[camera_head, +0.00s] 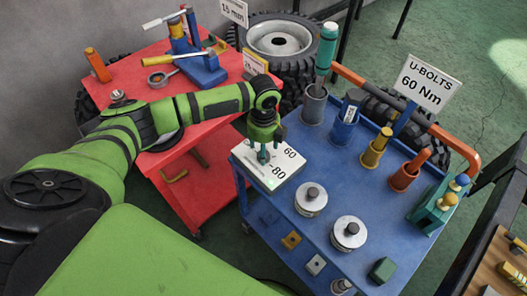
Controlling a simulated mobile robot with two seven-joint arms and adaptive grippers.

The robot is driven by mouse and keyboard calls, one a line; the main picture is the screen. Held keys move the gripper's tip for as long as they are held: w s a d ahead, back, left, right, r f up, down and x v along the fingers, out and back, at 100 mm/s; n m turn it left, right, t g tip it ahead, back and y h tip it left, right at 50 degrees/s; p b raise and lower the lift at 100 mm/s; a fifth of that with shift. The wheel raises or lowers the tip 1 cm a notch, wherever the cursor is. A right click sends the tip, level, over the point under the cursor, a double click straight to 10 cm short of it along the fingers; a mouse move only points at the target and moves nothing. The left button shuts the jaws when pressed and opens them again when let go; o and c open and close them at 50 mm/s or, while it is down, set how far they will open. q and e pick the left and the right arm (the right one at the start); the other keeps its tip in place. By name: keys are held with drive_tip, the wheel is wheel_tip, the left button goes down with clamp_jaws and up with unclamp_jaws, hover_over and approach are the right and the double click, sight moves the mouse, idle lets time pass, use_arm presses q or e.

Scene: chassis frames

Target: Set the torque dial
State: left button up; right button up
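The torque dial is a white box (287,182) at the left end of the blue cart's top. Its face shows the black numbers 60 and 80, and a small green spot shows near its front edge. My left gripper (263,158) points down over the left part of the dial face, with its fingertips at or just above it. The gripper hides the dial's middle, so I cannot tell whether it holds a knob. A white sign (423,85) at the back of the cart reads "U-BOLTS 60 Nm". My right gripper is not in view.
The blue cart (318,228) also carries several coloured cups with tools, two round silver weights (348,233) and a green holder (432,208). A red table (207,190) with a blue vise stands left. Tires lie behind. A dark bench (487,245) is right.

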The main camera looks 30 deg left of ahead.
use_arm(q)
wheel_tip(320, 180, up, 9)
drive_tip(key=shift+r, duration=0.2)
idle(0.5)
